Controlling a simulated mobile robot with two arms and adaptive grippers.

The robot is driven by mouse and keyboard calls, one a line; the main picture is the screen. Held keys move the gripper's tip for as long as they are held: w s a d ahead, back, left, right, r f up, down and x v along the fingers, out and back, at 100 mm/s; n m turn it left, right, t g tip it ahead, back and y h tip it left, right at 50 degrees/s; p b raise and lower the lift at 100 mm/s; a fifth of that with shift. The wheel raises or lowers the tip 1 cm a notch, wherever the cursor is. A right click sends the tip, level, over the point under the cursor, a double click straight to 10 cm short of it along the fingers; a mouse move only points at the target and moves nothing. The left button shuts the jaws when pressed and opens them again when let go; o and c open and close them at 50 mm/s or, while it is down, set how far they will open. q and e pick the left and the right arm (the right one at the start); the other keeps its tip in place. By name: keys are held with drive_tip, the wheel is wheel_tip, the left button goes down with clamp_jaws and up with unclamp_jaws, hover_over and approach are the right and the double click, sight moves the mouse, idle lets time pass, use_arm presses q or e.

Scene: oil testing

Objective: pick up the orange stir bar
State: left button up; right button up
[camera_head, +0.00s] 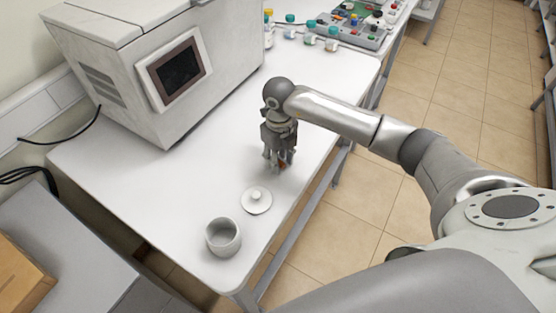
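My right gripper (278,168) points down at the white table top, with its fingertips at or close to the surface. A small orange piece, which looks like the orange stir bar (283,164), shows at the fingers. The fingers hide most of it. I cannot tell whether they are closed on it or only around it, or whether it touches the table. My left gripper is out of view.
A white lid with a knob (257,200) and a white round pot (223,238) stand nearer the table's front. A large machine with a dark screen (177,68) stands at the left. Bottles with teal caps (310,36) stand at the back. The table's right edge is close to the gripper.

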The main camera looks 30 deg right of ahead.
drive_tip(key=c, duration=0.6)
drive_tip(key=shift+o, duration=0.2)
drive_tip(key=shift+r, duration=0.1)
